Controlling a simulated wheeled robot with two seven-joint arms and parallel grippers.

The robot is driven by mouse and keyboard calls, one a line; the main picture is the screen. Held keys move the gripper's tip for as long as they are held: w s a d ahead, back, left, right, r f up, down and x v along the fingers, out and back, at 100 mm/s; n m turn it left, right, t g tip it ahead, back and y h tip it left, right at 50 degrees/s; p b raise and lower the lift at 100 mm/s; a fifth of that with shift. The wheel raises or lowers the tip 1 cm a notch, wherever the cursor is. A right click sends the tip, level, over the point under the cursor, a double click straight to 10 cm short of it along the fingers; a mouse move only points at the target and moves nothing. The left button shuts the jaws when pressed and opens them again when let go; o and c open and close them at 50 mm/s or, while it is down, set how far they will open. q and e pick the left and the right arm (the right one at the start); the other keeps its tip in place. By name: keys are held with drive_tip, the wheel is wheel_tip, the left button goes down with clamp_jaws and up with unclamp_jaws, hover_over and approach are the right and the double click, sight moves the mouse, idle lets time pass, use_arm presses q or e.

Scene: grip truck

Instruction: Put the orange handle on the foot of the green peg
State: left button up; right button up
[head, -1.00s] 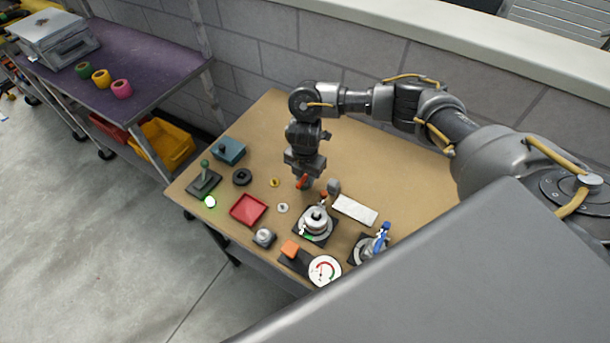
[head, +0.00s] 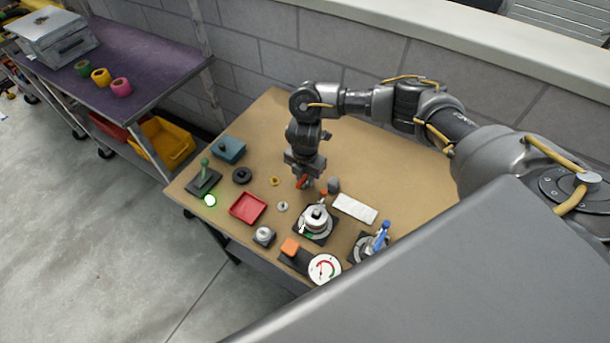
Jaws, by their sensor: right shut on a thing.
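My right gripper (head: 306,181) points down over the middle of the table. It is shut on a small orange-red piece, which looks like the orange handle (head: 301,182); the fingers hide part of it. A small grey block-like piece (head: 333,185) shows just right of the fingers; I cannot tell whether it joins the held piece. The green peg (head: 205,166) stands upright at the table's left end on a flat dark square foot (head: 204,184). The gripper is well to the right of the peg, apart from it. My left gripper is not in view.
Between gripper and peg lie a black ring (head: 242,175), a small yellow ring (head: 275,181) and a red tray (head: 248,208). A blue box (head: 229,149) stands behind the peg. A silver-domed device (head: 316,218) is in front of the gripper. The table's back is clear.

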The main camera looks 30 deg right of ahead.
sight(305, 176)
drive_tip(key=shift+f, duration=0.15)
idle(0.4)
drive_tip(key=o, duration=1.4)
drive_tip(key=shift+o, duration=0.2)
wheel_tip(305, 176, up, 8)
drive_tip(key=p, duration=0.7)
drive_tip(key=shift+f, duration=0.2)
drive_tip(key=shift+f, duration=0.15)
